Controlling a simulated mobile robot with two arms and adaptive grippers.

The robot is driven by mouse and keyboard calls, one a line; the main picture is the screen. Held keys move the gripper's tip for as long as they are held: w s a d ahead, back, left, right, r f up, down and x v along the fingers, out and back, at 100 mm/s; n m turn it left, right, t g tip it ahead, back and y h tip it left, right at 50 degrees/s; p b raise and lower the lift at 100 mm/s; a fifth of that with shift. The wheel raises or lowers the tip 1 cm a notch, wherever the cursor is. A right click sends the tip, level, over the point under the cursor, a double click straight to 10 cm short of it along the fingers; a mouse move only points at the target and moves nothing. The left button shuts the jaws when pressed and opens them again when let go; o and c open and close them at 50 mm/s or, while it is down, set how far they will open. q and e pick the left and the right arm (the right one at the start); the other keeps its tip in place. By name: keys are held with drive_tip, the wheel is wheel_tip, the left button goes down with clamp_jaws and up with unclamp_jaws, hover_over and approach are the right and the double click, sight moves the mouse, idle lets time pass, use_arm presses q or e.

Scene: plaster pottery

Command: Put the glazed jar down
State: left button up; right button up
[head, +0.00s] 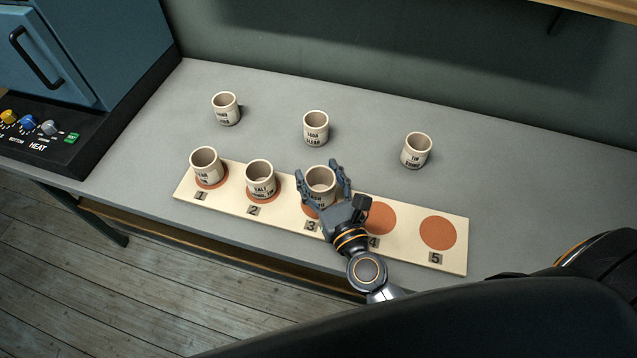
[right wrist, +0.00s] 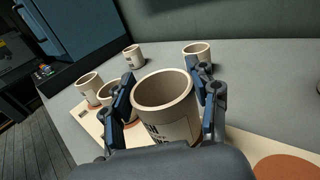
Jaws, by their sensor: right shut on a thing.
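A cream jar with dark lettering (head: 319,187) is at spot 3 of the numbered board (head: 411,256). My right gripper (head: 325,186) is shut on this jar, with a finger on each side. The jar is upright, and its lower part is partly hidden by the gripper. I cannot tell whether its base touches the board. In the right wrist view the same jar (right wrist: 167,105) fills the space between the fingers (right wrist: 165,100). One jar (head: 206,165) stands on spot 1 and another (head: 261,178) on spot 2. My left gripper is not in view.
Spots 4 (head: 379,219) and 5 (head: 437,232) are bare orange circles. Three more jars stand on the grey table behind the board: one at left (head: 226,108), one in the middle (head: 316,128), one at right (head: 416,150). A blue kiln (head: 85,50) stands at far left.

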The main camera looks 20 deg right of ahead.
sight(315, 179)
drive_tip(key=f, duration=0.1)
drive_tip(key=f+b, duration=0.1)
drive_tip(key=f, duration=0.1)
drive_tip(key=shift+w+f, duration=0.2)
drive_tip(key=shift+w, duration=0.2)
drive_tip(key=shift+f, duration=0.25)
drive_tip(key=shift+f, duration=0.1)
drive_tip(key=o, duration=1.3)
drive_tip(key=shift+c, duration=0.2)
